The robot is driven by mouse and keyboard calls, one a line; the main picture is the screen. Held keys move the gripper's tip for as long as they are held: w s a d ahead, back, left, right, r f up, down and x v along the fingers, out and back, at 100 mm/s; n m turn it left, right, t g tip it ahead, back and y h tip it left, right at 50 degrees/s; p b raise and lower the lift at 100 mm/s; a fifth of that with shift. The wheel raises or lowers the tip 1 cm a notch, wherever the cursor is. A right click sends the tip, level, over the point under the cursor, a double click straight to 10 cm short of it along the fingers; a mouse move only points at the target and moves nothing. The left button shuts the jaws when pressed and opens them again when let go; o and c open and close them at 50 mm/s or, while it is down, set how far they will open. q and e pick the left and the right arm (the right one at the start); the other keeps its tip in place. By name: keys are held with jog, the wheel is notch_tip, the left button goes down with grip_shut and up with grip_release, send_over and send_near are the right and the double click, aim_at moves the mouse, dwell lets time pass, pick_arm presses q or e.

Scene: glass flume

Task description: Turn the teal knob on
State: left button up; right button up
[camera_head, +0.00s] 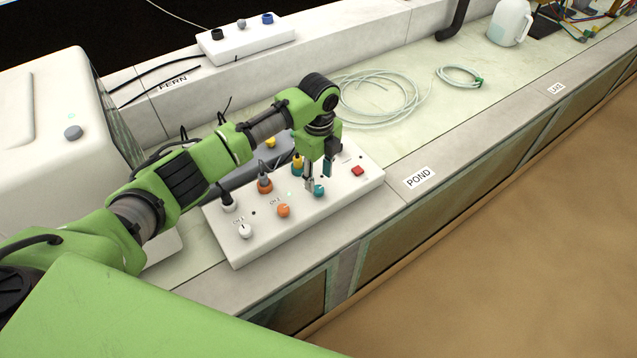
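My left gripper (319,178) points down right over the teal knob. Its two fingers are apart, and their tips are close to the knob. I cannot tell if they touch it. The gripper hides part of the panel behind it. My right gripper is not in view.
A coiled hose (378,105) lies on the counter beyond. A second white box (247,39) stands on the back ledge.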

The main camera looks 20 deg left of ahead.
aim_at(318, 189)
pick_arm(q)
notch_tip(318, 189, up, 8)
jog(key=shift+f, duration=0.15)
dwell(0.6)
